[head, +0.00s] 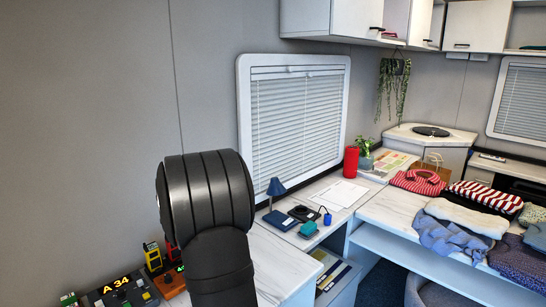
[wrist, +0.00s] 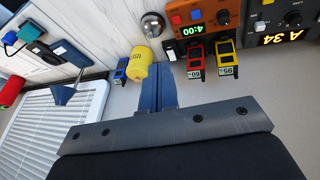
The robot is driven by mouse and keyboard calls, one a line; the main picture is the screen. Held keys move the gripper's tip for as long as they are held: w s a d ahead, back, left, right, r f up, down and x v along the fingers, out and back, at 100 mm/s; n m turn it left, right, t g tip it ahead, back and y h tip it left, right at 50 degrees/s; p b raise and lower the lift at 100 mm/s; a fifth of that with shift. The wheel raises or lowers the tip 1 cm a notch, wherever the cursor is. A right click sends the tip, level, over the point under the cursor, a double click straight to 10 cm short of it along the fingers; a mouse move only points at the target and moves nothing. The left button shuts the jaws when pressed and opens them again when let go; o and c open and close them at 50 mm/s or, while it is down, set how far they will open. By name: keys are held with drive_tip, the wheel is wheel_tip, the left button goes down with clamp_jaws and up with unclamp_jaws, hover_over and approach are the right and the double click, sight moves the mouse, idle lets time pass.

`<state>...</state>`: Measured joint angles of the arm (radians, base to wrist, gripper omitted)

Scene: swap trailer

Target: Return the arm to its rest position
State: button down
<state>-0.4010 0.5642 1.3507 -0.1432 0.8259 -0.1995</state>
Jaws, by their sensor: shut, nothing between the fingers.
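My gripper (wrist: 160,68) shows in the wrist view, with its two blue fingers pressed together and empty. The wrist picture is turned over, with the white counter at the top and the wall and window below. In the head view my black arm link (head: 207,190) rises at the lower left, and my gripper is hidden.
An orange device (wrist: 214,20) reading 4:00, a dark radio-like box (wrist: 275,25) and red (wrist: 195,58) and yellow (wrist: 226,58) gadgets lie near the fingers. A blue lamp (head: 275,188) stands by the window blind (head: 295,115). Folded clothes (head: 480,215) cover the right counter.

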drive_tip(key=s+a+r+n+g+y, duration=0.1)
drive_tip(key=s+r+y, duration=0.15)
drive_tip(key=r, duration=0.25)
drive_tip(key=s+a+x, duration=0.1)
drive_tip(key=s+x, duration=0.1)
drive_tip(key=x, duration=0.7)
drive_tip(key=v, duration=0.8)
drive_tip(key=shift+w+d+r+g, duration=0.2)
drive_tip(key=shift+w+d+g, duration=0.05)
drive_tip(key=shift+w+g, duration=0.05)
